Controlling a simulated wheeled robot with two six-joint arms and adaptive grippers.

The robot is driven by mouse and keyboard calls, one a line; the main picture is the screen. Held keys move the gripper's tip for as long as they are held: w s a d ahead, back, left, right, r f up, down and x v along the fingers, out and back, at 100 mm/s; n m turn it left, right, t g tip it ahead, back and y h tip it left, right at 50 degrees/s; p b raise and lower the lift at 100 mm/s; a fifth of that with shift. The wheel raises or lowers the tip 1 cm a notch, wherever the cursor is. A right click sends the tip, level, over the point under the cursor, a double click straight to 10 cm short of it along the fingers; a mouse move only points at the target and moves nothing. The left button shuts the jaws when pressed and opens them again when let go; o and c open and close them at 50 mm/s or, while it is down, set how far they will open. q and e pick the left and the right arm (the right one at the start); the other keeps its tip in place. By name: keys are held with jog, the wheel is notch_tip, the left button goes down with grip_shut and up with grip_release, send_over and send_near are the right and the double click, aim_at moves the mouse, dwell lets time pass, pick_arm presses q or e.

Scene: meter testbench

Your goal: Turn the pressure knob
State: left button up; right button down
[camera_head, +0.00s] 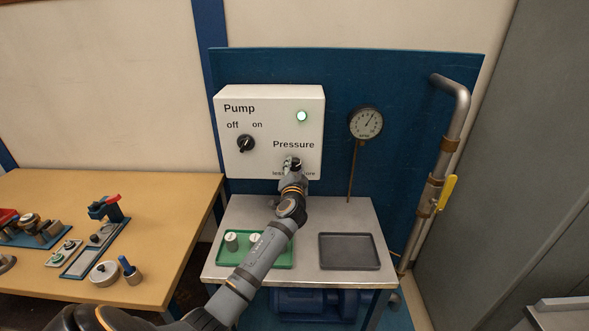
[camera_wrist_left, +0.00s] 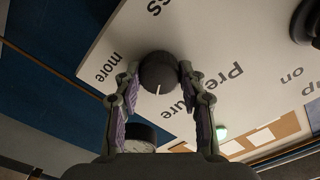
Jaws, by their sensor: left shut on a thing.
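The black pressure knob (camera_head: 296,162) is on the lower right of the white pump panel (camera_head: 270,155), under the word "Pressure". My left gripper (camera_head: 291,168) is at the knob and partly covers it in the head view. In the left wrist view, the round knob (camera_wrist_left: 158,72) sits between the two fingertips of my left gripper (camera_wrist_left: 158,68), which are shut on its sides. A white pointer line shows on its face. The pressure gauge (camera_head: 365,123) is right of the panel, its needle pointing up and right. My right gripper is not in view.
A black off/on pump switch (camera_head: 246,143) and a lit green lamp (camera_head: 302,116) are on the panel. Below are a green tray (camera_head: 283,262) with white-topped pieces and an empty grey tray (camera_head: 350,251). A pipe with a yellow lever (camera_head: 447,191) stands at right.

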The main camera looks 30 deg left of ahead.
pick_arm(q)
jog(key=o, duration=1.1)
jog(key=shift+o, duration=0.2)
jog(key=v, duration=1.2)
jog(key=shift+s+a+f, duration=0.1)
jog(key=shift+s, duration=0.05)
